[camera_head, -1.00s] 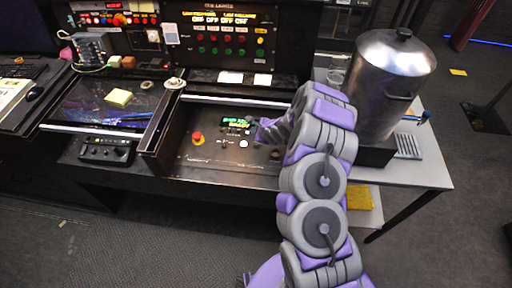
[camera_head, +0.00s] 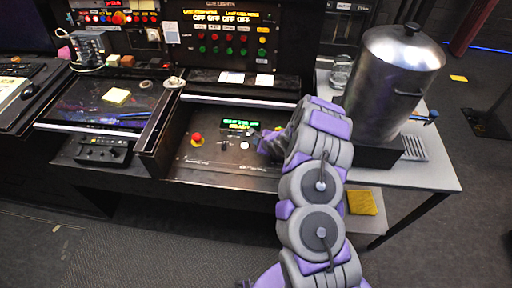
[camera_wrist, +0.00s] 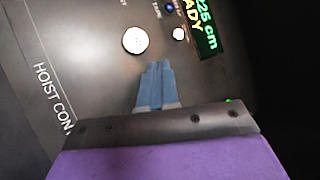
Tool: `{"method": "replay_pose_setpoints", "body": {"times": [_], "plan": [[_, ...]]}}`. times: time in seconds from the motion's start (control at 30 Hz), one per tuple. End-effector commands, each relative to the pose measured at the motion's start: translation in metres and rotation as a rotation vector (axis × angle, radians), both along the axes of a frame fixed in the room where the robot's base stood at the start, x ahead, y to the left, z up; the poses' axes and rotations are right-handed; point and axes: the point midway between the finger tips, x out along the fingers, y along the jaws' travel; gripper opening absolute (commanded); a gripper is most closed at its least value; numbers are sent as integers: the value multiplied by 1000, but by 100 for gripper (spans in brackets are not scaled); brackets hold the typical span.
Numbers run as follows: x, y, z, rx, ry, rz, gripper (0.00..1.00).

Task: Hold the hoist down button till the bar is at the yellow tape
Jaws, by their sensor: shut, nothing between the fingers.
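The hoist control panel (camera_head: 215,165) lies on the desk under my arm; in the wrist view its printed lettering (camera_wrist: 52,98) reads "HOIST CON", the rest cut off. A round white button (camera_wrist: 135,40) sits just beyond and left of my fingertips; it also shows in the head view (camera_head: 244,146). A smaller white round piece (camera_wrist: 178,33) lies to its right. A lit display (camera_wrist: 205,22) shows 225 cm and part of "READY". My gripper (camera_wrist: 157,66) is shut and empty, apart from the white button in the picture. I see no bar or yellow tape that I can identify.
A red knob (camera_head: 196,139) stands on the panel's left. A large metal urn (camera_head: 390,85) stands close right of my arm on a side table (camera_head: 425,178). An upright panel of coloured buttons (camera_head: 230,45) rises behind. A dark screen (camera_head: 95,105) lies left.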

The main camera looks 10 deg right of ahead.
Motion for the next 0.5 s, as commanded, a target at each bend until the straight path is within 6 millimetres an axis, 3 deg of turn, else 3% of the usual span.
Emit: {"method": "replay_pose_setpoints", "body": {"times": [0.5], "plan": [[0, 3, 0, -4, 1, -1, 0]]}}
